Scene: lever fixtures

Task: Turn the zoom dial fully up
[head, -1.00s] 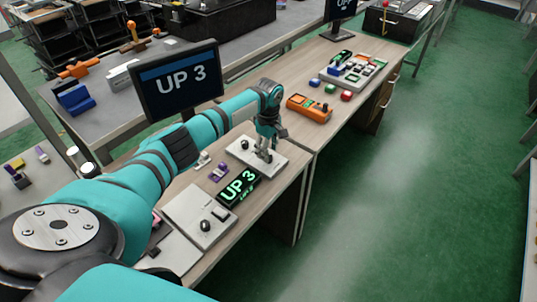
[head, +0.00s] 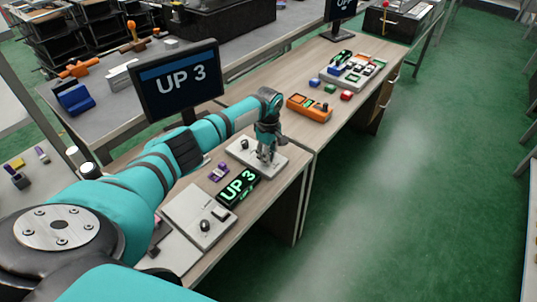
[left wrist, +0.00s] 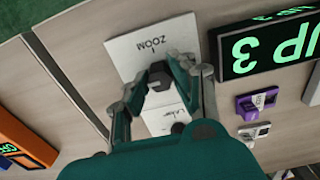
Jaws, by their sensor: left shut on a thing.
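The zoom dial (left wrist: 160,76) is a small dark knob on a pale panel marked ZOOM (left wrist: 140,48) in the left wrist view. My left gripper (left wrist: 161,72) is shut on the dial, a finger on each side. In the head view my left gripper (head: 267,153) points down at the pale panel (head: 273,168) and hides the dial there. A second dark knob shows on the panel in both views. A black display (head: 238,189) beside the panel reads UP 3 in green. My right gripper is out of view.
A monitor (head: 178,80) reading UP 3 stands behind my left arm. A purple fixture (head: 218,172) and another pale panel (head: 200,214) with a dark knob lie nearer. An orange control box (head: 310,107) sits farther along the bench. Green floor is clear at right.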

